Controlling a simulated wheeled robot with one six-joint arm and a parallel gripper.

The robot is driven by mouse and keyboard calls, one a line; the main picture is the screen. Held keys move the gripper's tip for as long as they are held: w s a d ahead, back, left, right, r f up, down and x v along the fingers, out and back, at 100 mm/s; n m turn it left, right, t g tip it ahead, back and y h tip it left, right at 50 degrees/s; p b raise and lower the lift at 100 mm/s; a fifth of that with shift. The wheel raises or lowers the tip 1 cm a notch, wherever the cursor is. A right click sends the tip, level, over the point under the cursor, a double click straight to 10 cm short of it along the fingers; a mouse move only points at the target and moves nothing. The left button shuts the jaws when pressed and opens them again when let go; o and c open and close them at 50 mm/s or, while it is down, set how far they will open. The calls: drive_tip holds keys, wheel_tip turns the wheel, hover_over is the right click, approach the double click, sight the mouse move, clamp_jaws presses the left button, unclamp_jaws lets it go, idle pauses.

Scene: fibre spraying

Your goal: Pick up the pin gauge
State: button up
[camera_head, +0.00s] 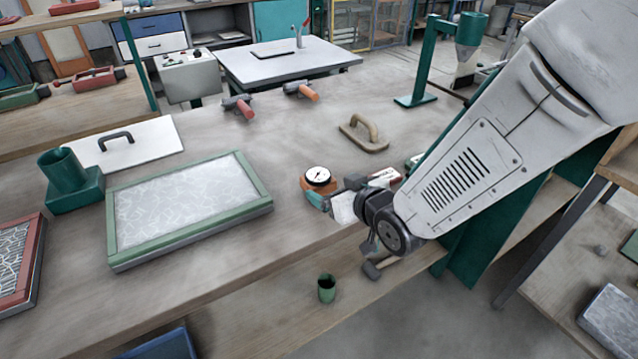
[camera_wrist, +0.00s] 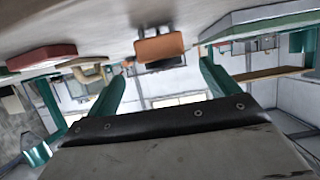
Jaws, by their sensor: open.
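The pin gauge (camera_head: 318,176) has an orange body and a round white dial. It sits on the workbench near its front edge. In the wrist view, which is upside down, its orange body (camera_wrist: 160,47) shows ahead, between the lines of the two fingers. My gripper (camera_wrist: 162,72) has teal fingers spread apart with nothing between them. In the head view my gripper (camera_head: 328,201) is low over the bench edge, right beside the gauge on the near side. The wrist partly hides it, and I cannot tell whether the fingertips touch the gauge.
A green-framed mould panel (camera_head: 262,203) lies to the left. A red and white item (camera_head: 385,177) lies close to the right of the gauge. A wooden-handled float (camera_head: 364,138) lies behind. A small green cup (camera_head: 326,288) stands on the lower shelf.

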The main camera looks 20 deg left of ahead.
sight(318, 179)
drive_tip(key=x, duration=0.7)
drive_tip(key=shift+w+a, duration=0.15)
drive_tip(key=shift+a, duration=0.3)
drive_tip(key=c, duration=1.2)
